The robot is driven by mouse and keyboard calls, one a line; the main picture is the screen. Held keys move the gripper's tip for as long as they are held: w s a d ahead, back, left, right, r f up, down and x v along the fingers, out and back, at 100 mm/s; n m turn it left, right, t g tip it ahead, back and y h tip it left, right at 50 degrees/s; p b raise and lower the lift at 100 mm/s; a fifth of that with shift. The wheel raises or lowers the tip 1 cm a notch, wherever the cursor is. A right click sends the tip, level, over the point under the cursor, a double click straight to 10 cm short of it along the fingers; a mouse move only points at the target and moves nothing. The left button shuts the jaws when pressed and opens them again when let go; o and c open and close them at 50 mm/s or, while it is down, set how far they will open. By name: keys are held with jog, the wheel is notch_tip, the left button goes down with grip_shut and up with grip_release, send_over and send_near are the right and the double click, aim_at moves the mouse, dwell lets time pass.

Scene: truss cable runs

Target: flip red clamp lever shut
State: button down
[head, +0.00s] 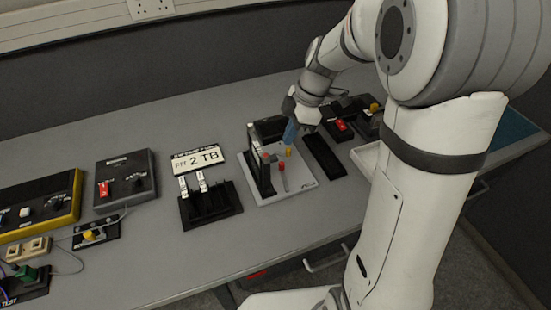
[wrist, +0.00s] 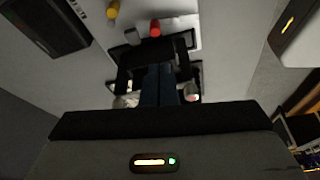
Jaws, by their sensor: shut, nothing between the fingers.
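A light grey board (head: 300,187) carries a black clamp frame (head: 263,178). A red-tipped lever (head: 282,168) stands on the board, and another small red part (head: 266,157) shows at the frame. In the wrist view a red knob (wrist: 155,28) sits just beyond the black clamp parts; I cannot tell which red part it is. A yellow knob (head: 288,151) stands near the red-tipped lever and also shows in the wrist view (wrist: 112,11). My gripper (head: 290,135) is shut and empty, its blue fingers pointing down above the board's back part. Contact with the clamp cannot be made out.
A black tray (head: 324,155) lies right of the board, with a red-switched box (head: 340,128) behind it. The front strip of table is clear.

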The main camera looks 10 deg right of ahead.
jog(key=shift+w+a+f+n, duration=0.1)
jog(key=shift+w+f+n, duration=0.1)
jog(key=shift+w+n, duration=0.1)
jog(key=shift+f, duration=0.1)
send_over(285, 176)
jog(key=w+a, duration=0.2)
notch_tip(285, 176, down, 8)
jog(key=shift+w+f, duration=0.1)
jog(key=shift+a+f, duration=0.1)
jog(key=shift+f, duration=0.45)
